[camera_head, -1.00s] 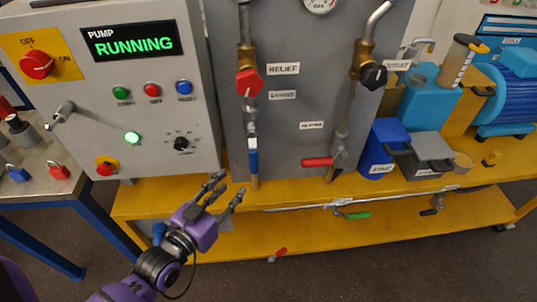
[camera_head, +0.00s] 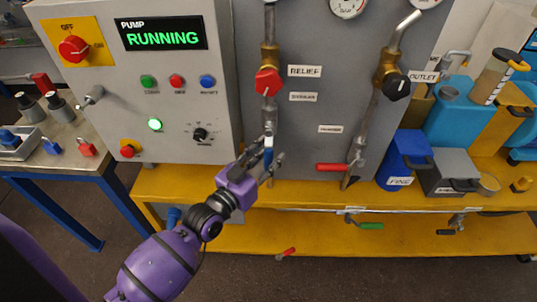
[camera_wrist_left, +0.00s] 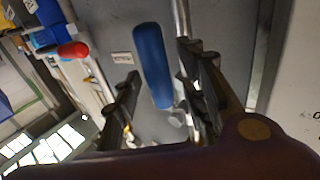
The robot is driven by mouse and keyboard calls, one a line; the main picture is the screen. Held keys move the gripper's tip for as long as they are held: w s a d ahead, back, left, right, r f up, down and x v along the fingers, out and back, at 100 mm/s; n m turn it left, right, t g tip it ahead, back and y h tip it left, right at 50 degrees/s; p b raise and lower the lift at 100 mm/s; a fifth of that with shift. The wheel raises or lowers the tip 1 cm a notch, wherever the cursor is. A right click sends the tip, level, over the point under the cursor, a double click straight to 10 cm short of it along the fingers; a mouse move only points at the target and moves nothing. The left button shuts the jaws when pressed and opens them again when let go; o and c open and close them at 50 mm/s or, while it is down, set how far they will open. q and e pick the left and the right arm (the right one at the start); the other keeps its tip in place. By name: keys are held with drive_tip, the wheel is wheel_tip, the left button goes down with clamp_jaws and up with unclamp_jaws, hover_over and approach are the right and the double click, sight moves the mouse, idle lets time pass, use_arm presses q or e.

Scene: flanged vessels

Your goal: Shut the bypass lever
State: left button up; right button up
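A blue lever handle (camera_head: 268,155) hangs down along the left pipe of the grey panel, below the red relief knob. The small label beside that pipe is too blurred to read for certain. A red lever (camera_head: 332,167) points left from the right pipe. My left gripper (camera_head: 272,150) is at the blue handle with its fingers spread. In the left wrist view the blue handle (camera_wrist_left: 153,65) lies between the open fingers (camera_wrist_left: 162,68), with gaps on both sides. The red lever (camera_wrist_left: 73,50) shows off to the left there. My right gripper is in no view.
The pump cabinet (camera_head: 180,100), its display reading RUNNING, stands left of the panel. Blue (camera_head: 405,160) and grey (camera_head: 452,172) bins stand on the yellow bench at right. Green (camera_head: 371,226) and black (camera_head: 446,232) handles sit low on the bench front.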

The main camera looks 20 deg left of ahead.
use_arm(q)
drive_tip(key=shift+w, duration=0.1)
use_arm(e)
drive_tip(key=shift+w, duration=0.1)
use_arm(q)
drive_tip(key=shift+c, duration=0.9)
drive_tip(key=shift+f, duration=0.1)
clamp_jaws()
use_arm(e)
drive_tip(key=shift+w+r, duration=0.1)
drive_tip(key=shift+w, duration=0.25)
use_arm(q)
drive_tip(key=shift+d, duration=0.1)
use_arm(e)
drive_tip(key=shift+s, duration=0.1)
